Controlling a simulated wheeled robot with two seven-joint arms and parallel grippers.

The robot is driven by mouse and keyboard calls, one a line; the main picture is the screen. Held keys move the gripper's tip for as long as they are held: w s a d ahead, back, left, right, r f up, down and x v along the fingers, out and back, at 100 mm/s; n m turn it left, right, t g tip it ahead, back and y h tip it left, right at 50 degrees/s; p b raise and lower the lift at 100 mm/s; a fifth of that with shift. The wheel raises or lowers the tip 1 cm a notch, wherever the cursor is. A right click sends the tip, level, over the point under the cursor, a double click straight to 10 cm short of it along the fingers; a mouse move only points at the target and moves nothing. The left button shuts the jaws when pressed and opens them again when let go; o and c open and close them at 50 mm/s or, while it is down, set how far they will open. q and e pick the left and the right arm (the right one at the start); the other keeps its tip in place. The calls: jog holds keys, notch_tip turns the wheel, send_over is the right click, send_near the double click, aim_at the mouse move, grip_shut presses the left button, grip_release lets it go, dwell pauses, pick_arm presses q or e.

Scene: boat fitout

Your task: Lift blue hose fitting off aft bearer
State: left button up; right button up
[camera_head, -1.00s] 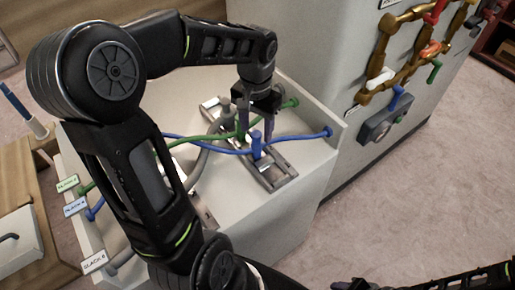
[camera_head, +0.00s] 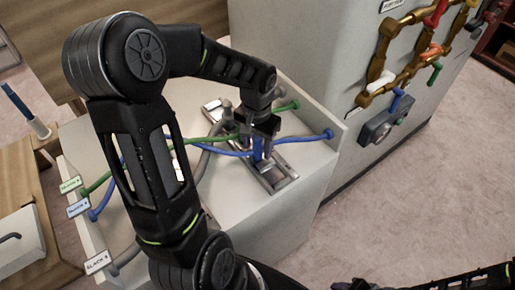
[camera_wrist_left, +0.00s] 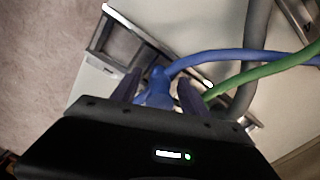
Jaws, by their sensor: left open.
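The blue hose fitting (camera_wrist_left: 157,90) stands on a grey metal bearer (camera_head: 283,182) on the white bench top. A blue hose (camera_head: 226,152) runs from it. My left gripper (camera_head: 262,150) is over the fitting, pointing down. In the left wrist view its two dark fingers stand open on either side of the fitting, and the fitting still sits on the bearer. Contact between fingers and fitting cannot be told.
A green hose (camera_head: 283,106) and a grey hose (camera_wrist_left: 255,50) run close by the left gripper. A white cabinet wall with brass pipework (camera_head: 381,60) rises to the right. Labelled hose ends line the bench's left edge.

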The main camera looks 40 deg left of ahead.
pick_arm(q)
jog(key=shift+f, duration=0.6)
jog(key=shift+c, duration=0.3)
grip_shut()
dwell(0.4)
